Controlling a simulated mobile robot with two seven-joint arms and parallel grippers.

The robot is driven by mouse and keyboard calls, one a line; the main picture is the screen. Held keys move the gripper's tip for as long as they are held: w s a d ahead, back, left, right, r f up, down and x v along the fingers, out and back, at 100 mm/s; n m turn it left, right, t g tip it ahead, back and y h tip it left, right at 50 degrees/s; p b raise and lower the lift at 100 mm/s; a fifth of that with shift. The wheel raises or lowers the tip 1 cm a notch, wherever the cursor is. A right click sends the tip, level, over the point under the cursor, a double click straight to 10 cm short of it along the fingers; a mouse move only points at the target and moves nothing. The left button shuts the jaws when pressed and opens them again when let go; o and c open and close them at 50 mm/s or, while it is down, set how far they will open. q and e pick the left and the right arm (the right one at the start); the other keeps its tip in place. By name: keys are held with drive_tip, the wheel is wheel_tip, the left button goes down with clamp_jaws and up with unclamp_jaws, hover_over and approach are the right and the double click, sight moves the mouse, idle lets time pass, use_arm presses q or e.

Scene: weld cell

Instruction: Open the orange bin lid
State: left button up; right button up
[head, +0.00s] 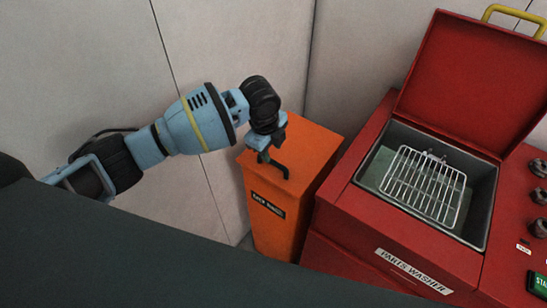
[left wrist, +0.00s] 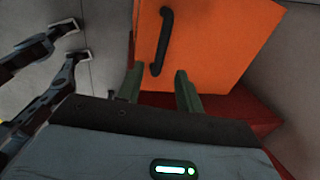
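The orange bin (head: 272,222) stands upright against the wall, with a dark label on its front. Its orange lid (head: 312,150) looks shut and flat in the head view. A black bar handle (head: 281,169) is on the lid; it also shows in the left wrist view (left wrist: 165,38). My left gripper (head: 266,157) is just above the lid at the handle. In the left wrist view its two dark green fingers (left wrist: 159,80) are apart, with the handle's near end between or just beyond their tips. Contact cannot be told.
A red parts washer (head: 345,228) stands close at the bin's right. Its red lid (head: 478,75) is raised and a wire rack (head: 424,186) lies in its basin. Pale wall panels (head: 215,40) are behind the bin. Dark jointed parts show at the left wrist view's left edge.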

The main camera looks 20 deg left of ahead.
sight(274, 162)
use_arm(q)
drive_tip(key=f, duration=0.3)
drive_tip(key=w+f, duration=0.1)
drive_tip(key=f, duration=0.2)
drive_tip(key=shift+w+d+b, duration=0.1)
drive_tip(key=shift+d+b, duration=0.1)
drive_tip(key=shift+b, duration=0.1)
clamp_jaws()
